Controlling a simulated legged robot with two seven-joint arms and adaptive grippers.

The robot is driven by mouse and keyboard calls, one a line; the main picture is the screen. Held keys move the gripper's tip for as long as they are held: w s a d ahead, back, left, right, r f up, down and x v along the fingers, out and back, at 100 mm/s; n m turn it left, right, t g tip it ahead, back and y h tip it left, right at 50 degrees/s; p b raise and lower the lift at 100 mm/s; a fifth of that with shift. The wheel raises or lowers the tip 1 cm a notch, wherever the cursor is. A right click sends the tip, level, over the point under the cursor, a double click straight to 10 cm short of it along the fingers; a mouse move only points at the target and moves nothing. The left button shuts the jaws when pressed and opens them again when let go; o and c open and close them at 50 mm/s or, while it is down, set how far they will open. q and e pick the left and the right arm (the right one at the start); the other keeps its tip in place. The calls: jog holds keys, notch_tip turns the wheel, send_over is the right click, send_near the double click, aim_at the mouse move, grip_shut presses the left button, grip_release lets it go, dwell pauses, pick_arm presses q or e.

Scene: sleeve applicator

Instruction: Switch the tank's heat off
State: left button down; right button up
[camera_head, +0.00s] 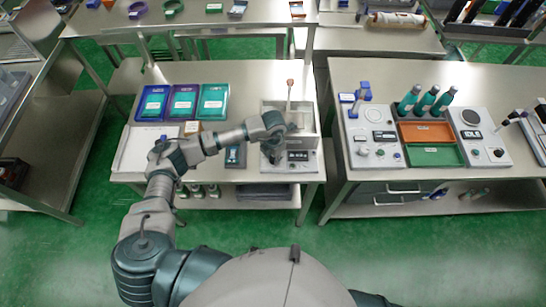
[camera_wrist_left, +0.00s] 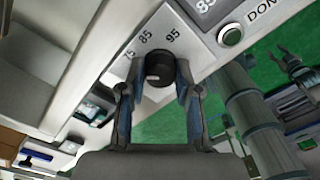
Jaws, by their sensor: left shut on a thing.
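The tank (camera_head: 302,121) is a pale grey box at the right end of the middle table, with a wooden-tipped stick standing in it. Its control panel (camera_head: 303,166) is on the front, partly hidden by my left arm. My left gripper (camera_head: 272,157) is at the left part of this panel. In the left wrist view its fingers (camera_wrist_left: 154,80) are closed on either side of a black knob (camera_wrist_left: 159,64). The dial marks 75, 85 and 95 (camera_wrist_left: 173,36) show around the knob. A pale mark shows on the knob; its exact setting is unclear.
A round DONE button (camera_wrist_left: 231,35) sits beside the dial, near a partly cut-off display. Blue, purple and teal trays (camera_head: 183,102) lie at the table's back left. A second table on the right holds teal bottles (camera_head: 425,100) and an orange bin (camera_head: 427,133).

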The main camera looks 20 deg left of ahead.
pick_arm(q)
jog(key=n, duration=0.5)
jog(key=shift+w+r, duration=0.1)
jog(key=shift+w+n, duration=0.1)
jog(key=shift+n, duration=0.2)
dwell(0.4)
jog(key=c, duration=1)
grip_release()
jog(key=shift+o, duration=0.9)
notch_tip(320, 180, up, 12)
jog(key=shift+w+d+f, duration=0.1)
jog(key=shift+f, duration=0.1)
